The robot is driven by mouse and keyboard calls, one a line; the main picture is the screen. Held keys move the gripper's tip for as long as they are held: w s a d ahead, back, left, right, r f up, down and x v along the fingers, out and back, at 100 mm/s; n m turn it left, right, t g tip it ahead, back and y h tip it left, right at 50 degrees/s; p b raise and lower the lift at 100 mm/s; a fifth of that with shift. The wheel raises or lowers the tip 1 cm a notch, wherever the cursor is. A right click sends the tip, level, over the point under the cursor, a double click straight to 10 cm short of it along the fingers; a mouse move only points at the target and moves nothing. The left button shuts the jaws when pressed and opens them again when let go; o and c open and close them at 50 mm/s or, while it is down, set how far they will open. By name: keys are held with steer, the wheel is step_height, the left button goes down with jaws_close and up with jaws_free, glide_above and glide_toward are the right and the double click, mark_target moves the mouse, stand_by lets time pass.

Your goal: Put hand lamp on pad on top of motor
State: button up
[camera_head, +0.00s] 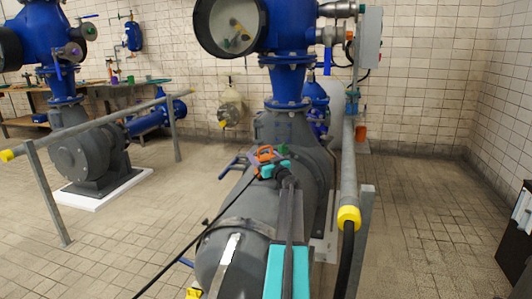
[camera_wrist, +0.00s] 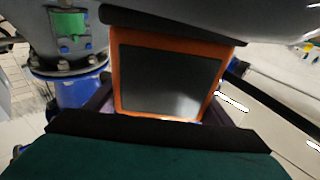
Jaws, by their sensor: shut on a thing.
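An orange hand lamp (camera_head: 265,154) is at the end of my arm, above the top of the large grey motor (camera_head: 225,245). The lamp fills the middle of the wrist view as an orange frame around a dark face (camera_wrist: 165,80). My gripper (camera_head: 271,165), with teal parts, is shut on the lamp. I cannot tell whether the lamp touches anything below it. The pad cannot be made out clearly; the gripper and lamp cover part of the motor top.
Blue piping (camera_head: 290,85) rises just behind the motor. A grey rail with a yellow end (camera_head: 348,214) runs along its right side. A second grey pump (camera_head: 88,160) and another rail stand at left. The tiled floor at right (camera_head: 425,220) is mostly clear.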

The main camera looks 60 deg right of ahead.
steer(key=shift+a+f+b, duration=0.1)
steer(key=shift+f+b, duration=0.3)
steer(key=shift+f, duration=0.15)
steer(key=o, duration=1.4)
steer(key=shift+w+r+p, duration=0.15)
steer(key=shift+r+p, duration=0.25)
steer(key=shift+p, duration=0.55)
steer(key=shift+r+p, duration=0.3)
steer(key=shift+p, duration=0.35)
steer(key=v, duration=1.2)
steer(key=shift+r, duration=0.1)
